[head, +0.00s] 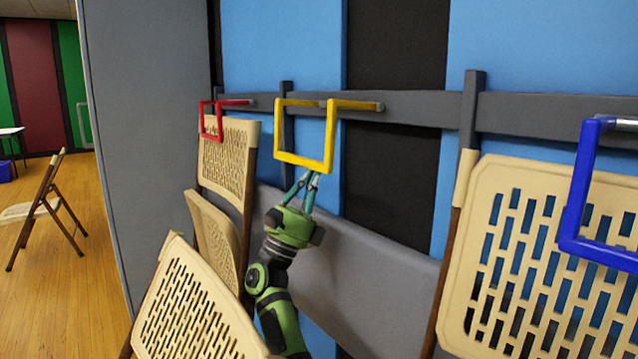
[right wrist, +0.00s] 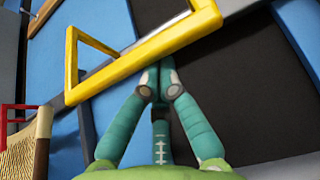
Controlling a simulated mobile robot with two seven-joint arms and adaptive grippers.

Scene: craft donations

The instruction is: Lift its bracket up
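The yellow bracket (head: 305,161) is a square-cornered loop on the grey wall rail, hanging below rail height. It also crosses the right wrist view (right wrist: 148,52). My right gripper (head: 310,174) comes up from below with its fingertips at the underside of the bracket's bottom bar. In the right wrist view its teal fingers (right wrist: 160,80) converge, tips together, right at the bar. I see nothing held between them, and the tip ends are partly hidden by the bar. My left gripper is not in view.
A red bracket (head: 204,124) and a blue bracket (head: 575,210) sit on the same rail (head: 420,108), each by a beige folding chair (head: 228,155). More beige chairs (head: 195,310) lean at lower left. A grey partition (head: 140,110) stands left; open wooden floor lies beyond.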

